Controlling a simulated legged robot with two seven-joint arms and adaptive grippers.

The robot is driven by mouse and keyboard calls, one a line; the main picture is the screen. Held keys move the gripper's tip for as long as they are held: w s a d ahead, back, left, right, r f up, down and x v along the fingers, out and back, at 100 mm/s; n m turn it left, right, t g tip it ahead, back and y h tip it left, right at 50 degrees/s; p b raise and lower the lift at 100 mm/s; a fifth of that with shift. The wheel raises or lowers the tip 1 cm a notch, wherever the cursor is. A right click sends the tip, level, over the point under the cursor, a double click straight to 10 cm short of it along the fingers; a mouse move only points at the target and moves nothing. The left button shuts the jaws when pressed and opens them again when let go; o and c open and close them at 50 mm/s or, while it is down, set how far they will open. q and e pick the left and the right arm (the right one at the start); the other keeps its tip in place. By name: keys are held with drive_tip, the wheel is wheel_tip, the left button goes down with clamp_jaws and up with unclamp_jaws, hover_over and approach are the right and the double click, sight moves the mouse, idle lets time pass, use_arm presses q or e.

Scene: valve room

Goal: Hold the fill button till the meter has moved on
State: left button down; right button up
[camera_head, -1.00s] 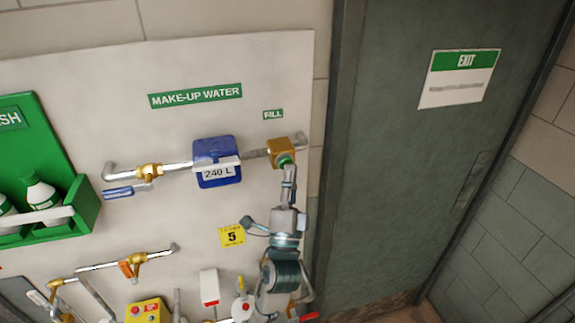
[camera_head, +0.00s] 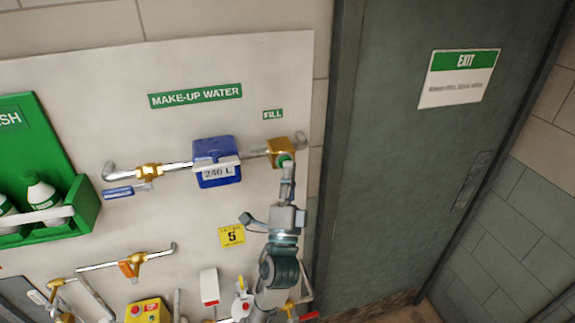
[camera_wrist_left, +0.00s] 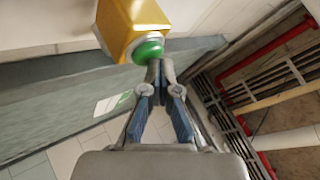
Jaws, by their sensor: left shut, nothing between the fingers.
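The fill button (camera_wrist_left: 148,50) is a green round cap on a brass box (camera_wrist_left: 130,22) in the left wrist view. In the head view the brass box (camera_head: 281,150) sits under the FILL label, with the green button (camera_head: 285,158) on it. My left gripper (camera_wrist_left: 160,68) is shut and empty, its fingertips at the green button's edge; I cannot tell whether they press it. In the head view the left gripper (camera_head: 287,168) reaches up to the button from below. The blue meter (camera_head: 215,160) reads 240 L. My right gripper is in neither view.
A pipe with a blue-handled valve (camera_head: 128,190) runs left of the meter. A green bottle rack (camera_head: 80,212) is at the left. More pipes, a yellow box (camera_head: 148,310) and a white-and-red box (camera_head: 209,287) are below. A grey door (camera_head: 400,170) is at the right.

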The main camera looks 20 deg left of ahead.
use_arm(q)
drive_tip(key=shift+s, duration=0.1)
idle(0.6)
drive_tip(key=shift+s+d, duration=0.45)
drive_tip(key=shift+s, duration=0.25)
drive_tip(key=s+d, duration=0.1)
drive_tip(key=s, duration=0.1)
drive_tip(key=s+d, duration=0.2)
drive_tip(key=shift+a, duration=0.1)
idle(0.5)
